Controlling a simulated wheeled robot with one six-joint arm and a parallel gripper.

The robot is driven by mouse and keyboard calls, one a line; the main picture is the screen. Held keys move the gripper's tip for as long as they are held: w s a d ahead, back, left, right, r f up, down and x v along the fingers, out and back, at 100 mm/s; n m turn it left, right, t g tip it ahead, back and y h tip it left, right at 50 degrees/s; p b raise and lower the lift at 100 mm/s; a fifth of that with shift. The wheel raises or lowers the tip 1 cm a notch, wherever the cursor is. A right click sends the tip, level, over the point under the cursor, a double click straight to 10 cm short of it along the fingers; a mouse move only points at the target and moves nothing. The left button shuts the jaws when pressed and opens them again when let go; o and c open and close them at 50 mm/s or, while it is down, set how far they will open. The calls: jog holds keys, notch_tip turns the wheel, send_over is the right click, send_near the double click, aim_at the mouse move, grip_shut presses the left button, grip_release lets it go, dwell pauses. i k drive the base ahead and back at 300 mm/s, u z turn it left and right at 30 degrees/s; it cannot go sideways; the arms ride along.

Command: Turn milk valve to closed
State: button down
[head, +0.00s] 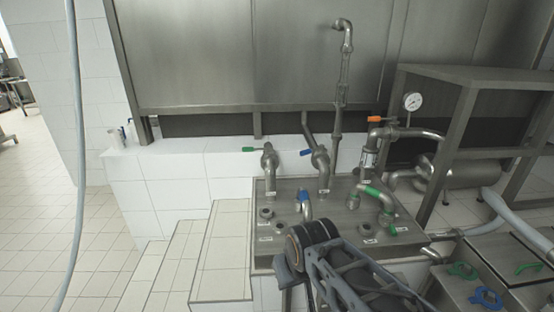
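Three pipes at the back carry lever valves: a green lever (257,150) on the left pipe, a blue lever (306,153) on the middle pipe and an orange lever (375,119) beside the gauge. All three levers stick out to the left, across their upright pipes. The small labels are too small to read, so I cannot tell which valve is the milk valve. My arm reaches in from the bottom, in front of the steel platform. My gripper's fingers do not show, and no contact with any valve is visible.
A steel platform (345,226) holds pipe stubs, a blue-ringed bent pipe (304,205) and a green-ringed bent pipe (380,200). A round gauge (412,101) stands at right. A grey hose (74,150) hangs at left. White tiled steps (222,250) lie left; the floor there is clear.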

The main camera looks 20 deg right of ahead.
aim_at(321, 147)
jog(key=u, duration=1.05)
jog(key=k, duration=0.6)
jog(key=z, duration=1.2)
jog(key=i, duration=0.9)
jog(key=u, duration=0.05)
